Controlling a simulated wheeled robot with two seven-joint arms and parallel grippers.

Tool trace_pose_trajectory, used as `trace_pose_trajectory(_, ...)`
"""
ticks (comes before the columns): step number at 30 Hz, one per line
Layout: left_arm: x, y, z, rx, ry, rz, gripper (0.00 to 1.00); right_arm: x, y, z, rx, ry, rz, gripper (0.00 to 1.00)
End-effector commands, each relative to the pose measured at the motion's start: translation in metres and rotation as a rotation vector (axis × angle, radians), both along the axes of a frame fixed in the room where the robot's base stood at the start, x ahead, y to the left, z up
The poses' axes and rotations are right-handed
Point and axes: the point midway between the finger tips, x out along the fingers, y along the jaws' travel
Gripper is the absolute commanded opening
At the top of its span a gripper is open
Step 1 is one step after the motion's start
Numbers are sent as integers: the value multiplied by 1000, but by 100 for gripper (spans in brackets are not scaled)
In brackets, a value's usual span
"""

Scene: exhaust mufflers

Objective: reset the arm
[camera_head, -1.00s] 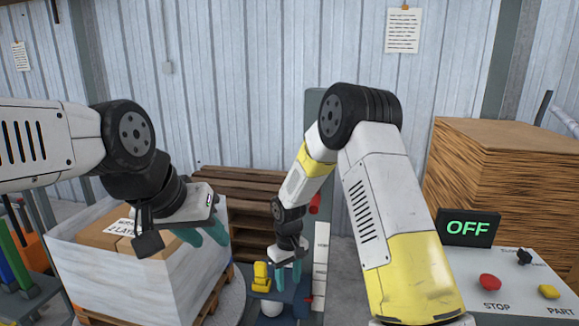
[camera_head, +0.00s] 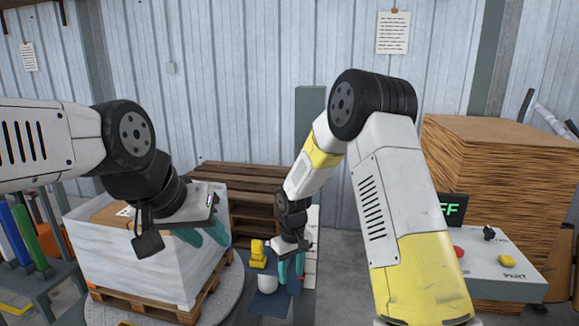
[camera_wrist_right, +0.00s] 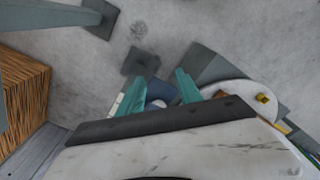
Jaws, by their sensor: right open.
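My left gripper (camera_head: 203,234) hangs in front of the white-walled box on the left in the head view. Its teal fingers look apart, with nothing visible between them. My right gripper (camera_head: 292,270) points down near the middle, its forearm bent down from a raised elbow. In the right wrist view, the teal fingers of that gripper (camera_wrist_right: 160,92) are spread and empty. A blue stand (camera_head: 270,302) with a yellow part (camera_head: 258,254) and a white round part (camera_head: 268,282) is below and beside it. The blue stand is partly hidden by the fingers.
The white-walled box (camera_head: 110,262) stands on a wooden pallet on a round plate. Stacked pallets (camera_head: 240,180) are behind it. At right are a control panel (camera_head: 510,270) with a red button and a tall brown stack (camera_head: 495,170). A grey post (camera_head: 309,115) rises behind my right arm.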

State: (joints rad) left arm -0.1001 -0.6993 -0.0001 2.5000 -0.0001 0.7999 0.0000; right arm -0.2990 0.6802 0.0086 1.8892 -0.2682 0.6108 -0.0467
Motion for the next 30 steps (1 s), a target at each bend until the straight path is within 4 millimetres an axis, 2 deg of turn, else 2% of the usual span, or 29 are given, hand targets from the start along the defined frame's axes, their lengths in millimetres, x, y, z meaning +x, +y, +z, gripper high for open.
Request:
trace_pose_trajectory(5,0,0,0,0,0,0,36,-2,-10,28,15,-27,-30,42)
trace_pose_trajectory(11,0,0,0,0,-1,0,36,-10,-26,72,39,-67,-82,42)
trace_pose_trajectory(17,0,0,0,0,0,0,36,-31,-53,136,81,-135,-161,42)
trace_pose_trajectory(21,0,0,0,0,0,0,36,-62,-77,187,124,-197,-236,42)
trace_pose_trajectory(24,0,0,0,0,-1,0,36,-88,-92,218,156,-240,-287,42)
trace_pose_trajectory(30,0,0,0,0,-1,0,36,-147,-117,262,225,-329,-383,42)
